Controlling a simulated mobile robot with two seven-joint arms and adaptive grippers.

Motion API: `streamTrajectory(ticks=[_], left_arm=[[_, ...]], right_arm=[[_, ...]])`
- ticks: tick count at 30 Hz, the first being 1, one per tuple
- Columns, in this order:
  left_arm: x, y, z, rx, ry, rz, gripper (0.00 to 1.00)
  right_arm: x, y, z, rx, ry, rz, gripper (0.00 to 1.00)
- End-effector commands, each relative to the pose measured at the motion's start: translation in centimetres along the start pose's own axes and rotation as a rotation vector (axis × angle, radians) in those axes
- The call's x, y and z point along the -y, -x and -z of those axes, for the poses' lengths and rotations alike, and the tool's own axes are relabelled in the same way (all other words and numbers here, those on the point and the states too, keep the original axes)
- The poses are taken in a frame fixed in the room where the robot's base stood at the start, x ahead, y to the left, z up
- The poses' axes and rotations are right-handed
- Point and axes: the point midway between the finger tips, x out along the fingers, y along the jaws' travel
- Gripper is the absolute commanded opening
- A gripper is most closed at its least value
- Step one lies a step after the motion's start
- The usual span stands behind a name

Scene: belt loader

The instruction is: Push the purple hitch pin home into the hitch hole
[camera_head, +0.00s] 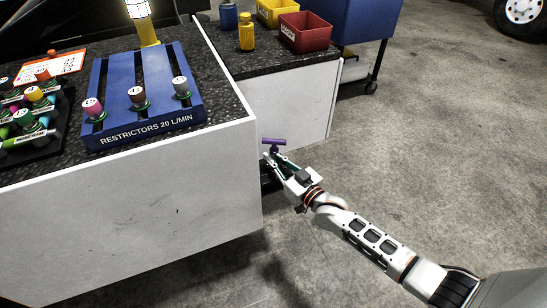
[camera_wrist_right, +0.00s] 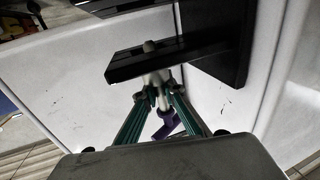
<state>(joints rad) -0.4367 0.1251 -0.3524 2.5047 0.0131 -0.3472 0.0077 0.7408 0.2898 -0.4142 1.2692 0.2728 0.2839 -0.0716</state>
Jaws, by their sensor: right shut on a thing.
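The purple hitch pin (camera_head: 273,143) shows its T-shaped handle at the corner of the white counter, just above the fingertips of my right gripper (camera_head: 270,157). In the right wrist view, the teal fingers of my right gripper (camera_wrist_right: 156,90) are shut on the pin, with its purple handle (camera_wrist_right: 167,124) between them. A pale shaft stands at the fingertips against a black hitch plate (camera_wrist_right: 190,56). A pale tip shows at the plate's other edge. The hitch hole itself is hidden, so I cannot tell how deep the pin sits. My left gripper is out of view.
The white counter (camera_head: 130,225) stands close left of my right gripper. It carries a blue restrictor rack (camera_head: 149,126). Behind are a lower counter (camera_head: 290,95), a red bin (camera_head: 305,32) and a blue cart (camera_head: 352,20). The concrete floor at right is clear.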

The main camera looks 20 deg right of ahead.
Motion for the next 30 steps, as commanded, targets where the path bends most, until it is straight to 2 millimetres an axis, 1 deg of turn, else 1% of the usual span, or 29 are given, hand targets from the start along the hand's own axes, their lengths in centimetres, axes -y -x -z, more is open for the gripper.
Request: streamTrajectory(ticks=[1, 5, 11, 12, 14, 30], left_arm=[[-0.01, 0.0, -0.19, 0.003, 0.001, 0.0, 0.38], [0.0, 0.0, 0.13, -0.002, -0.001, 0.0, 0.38], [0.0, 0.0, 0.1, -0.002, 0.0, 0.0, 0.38], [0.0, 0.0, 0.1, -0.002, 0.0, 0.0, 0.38], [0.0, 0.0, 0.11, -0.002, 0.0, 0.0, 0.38], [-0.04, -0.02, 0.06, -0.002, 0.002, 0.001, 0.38]], right_arm=[[0.62, 0.64, -1.95, 0.035, 0.0, 0.006, 0.0], [0.62, 0.63, -1.8, 0.035, -0.001, 0.006, 0.0], [0.63, 0.67, -1.91, 0.037, -0.001, 0.006, 0.0], [0.63, 0.67, -1.91, 0.036, -0.001, 0.006, 0.14], [0.63, 0.67, -1.91, 0.037, 0.0, 0.006, 0.29], [0.1, 0.82, -1.89, 0.038, 0.002, 0.0, 0.29]])
